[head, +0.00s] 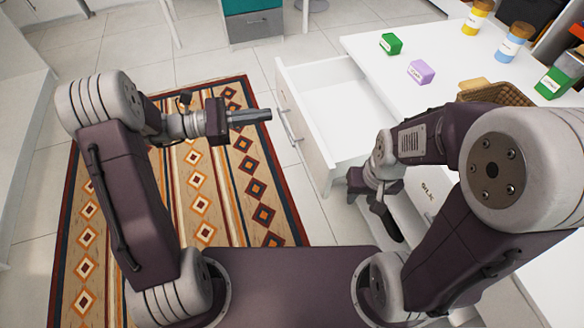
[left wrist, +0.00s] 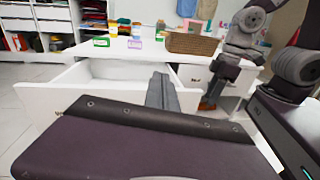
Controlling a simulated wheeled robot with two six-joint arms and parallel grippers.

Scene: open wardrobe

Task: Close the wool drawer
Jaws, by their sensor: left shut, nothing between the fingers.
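The white wool drawer (head: 312,150) stands pulled out from the white unit, and its visible inside is empty. A grey bar handle (head: 287,118) is on its front. The drawer also shows in the left wrist view (left wrist: 42,108), where its label is mostly hidden behind my gripper body. My left gripper (head: 268,115) is shut and empty, just left of the drawer front, pointing towards it; its fingers also show in the left wrist view (left wrist: 162,78). My right gripper (head: 390,222) points down beside the drawer marked SILK (head: 427,190); its finger gap is not clear.
The white top (head: 390,95) holds a green box (head: 390,43), a purple box (head: 421,71), jars and a wicker basket (head: 497,92). A patterned rug (head: 200,205) lies on the tiled floor. Open floor is left of the drawer.

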